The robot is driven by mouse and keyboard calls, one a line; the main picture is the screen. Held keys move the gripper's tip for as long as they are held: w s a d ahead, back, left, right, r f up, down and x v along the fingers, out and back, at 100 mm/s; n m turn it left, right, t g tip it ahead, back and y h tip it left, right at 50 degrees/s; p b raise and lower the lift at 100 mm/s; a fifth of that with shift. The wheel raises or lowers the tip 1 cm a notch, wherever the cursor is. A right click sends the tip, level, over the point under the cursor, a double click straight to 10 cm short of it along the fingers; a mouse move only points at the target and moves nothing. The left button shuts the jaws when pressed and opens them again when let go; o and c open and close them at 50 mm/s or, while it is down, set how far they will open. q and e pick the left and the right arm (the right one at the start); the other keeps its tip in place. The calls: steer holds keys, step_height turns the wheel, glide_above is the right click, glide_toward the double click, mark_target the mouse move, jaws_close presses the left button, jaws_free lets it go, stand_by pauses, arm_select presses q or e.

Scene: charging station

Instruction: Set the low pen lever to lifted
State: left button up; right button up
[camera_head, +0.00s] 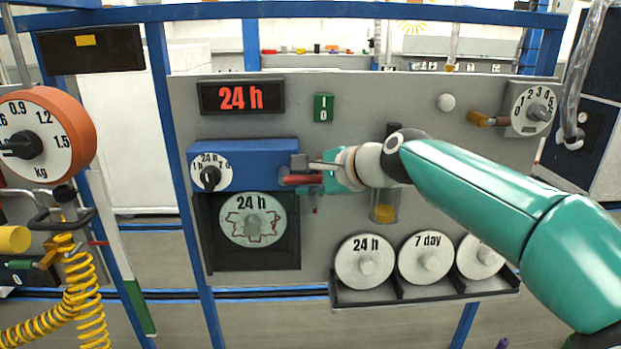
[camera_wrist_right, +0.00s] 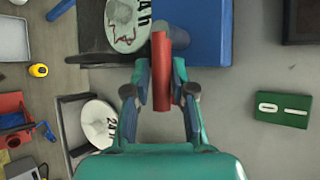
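The pen lever, a red bar (camera_head: 303,180), sticks out at the lower right corner of the blue recorder housing (camera_head: 262,153), above and to the right of the round 24 h chart (camera_head: 252,207). It points roughly along my view in the right wrist view (camera_wrist_right: 162,70). My right gripper (camera_head: 318,177) is at this lever, coming from the right. Its fingers (camera_wrist_right: 162,88) are drawn in on either side of the red bar and appear to hold it. The pen tip on the chart is too small to make out. My left gripper is in neither view.
A green switch (camera_head: 323,108) is on the grey panel above my right gripper. A yellowish vial (camera_head: 384,208) hangs below my right arm. A rack with spare chart discs (camera_head: 364,262) stands lower right. A dial (camera_head: 210,172) is on the housing's left.

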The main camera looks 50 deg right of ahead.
steer(key=shift+o, duration=1)
steer(key=shift+w, duration=0.1)
steer(key=shift+r, duration=0.15)
steer(key=v, duration=1.2)
